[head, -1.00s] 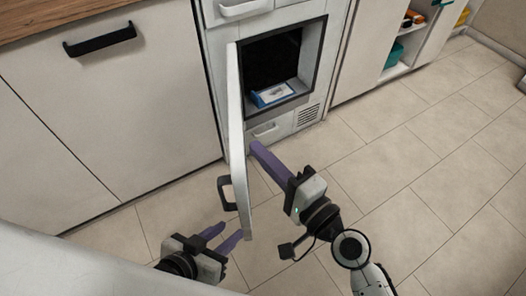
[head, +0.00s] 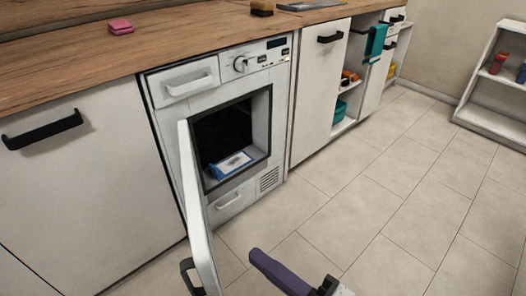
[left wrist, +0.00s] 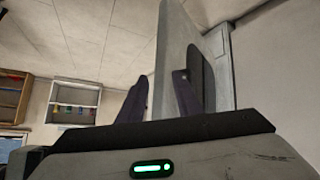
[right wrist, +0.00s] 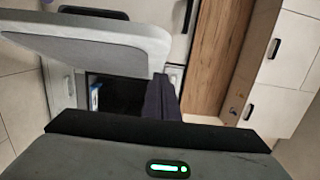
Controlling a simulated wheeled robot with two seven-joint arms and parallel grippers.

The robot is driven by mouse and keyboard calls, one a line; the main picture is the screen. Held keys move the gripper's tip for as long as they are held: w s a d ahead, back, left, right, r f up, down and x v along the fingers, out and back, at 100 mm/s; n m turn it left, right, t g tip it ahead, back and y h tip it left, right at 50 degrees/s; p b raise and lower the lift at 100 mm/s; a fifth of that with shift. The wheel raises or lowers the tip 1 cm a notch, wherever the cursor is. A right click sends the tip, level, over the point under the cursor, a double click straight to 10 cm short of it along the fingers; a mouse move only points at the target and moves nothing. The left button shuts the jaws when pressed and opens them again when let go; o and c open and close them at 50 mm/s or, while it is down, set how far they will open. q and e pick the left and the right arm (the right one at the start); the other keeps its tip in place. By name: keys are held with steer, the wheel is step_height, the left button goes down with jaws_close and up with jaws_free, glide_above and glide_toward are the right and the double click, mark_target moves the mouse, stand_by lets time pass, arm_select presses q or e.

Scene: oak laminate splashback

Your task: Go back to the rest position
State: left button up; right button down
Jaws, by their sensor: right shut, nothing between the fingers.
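My right gripper (head: 260,258) shows at the bottom of the head view, over the floor to the right of the open appliance door (head: 203,235). Its purple fingers are shut together with nothing between them; they also show in the right wrist view (right wrist: 161,98). My left gripper is out of the head view. In the left wrist view its purple fingers (left wrist: 163,97) stand apart, with a pale panel and dark handle close behind the right finger. I cannot tell whether they touch.
The white appliance (head: 222,85) stands open with a blue and white box (head: 231,165) inside. Its door juts out with a dark handle (head: 191,277). A wooden counter (head: 150,40) runs above. Tiled floor (head: 350,220) lies clear to the right.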

steer(key=w+d+p+x, duration=0.1)
steer(key=x, duration=0.8)
steer(key=shift+w+a+p, duration=0.25)
steer(key=shift+a+p, duration=0.1)
steer(key=shift+p, duration=0.05)
steer(key=shift+a, duration=0.1)
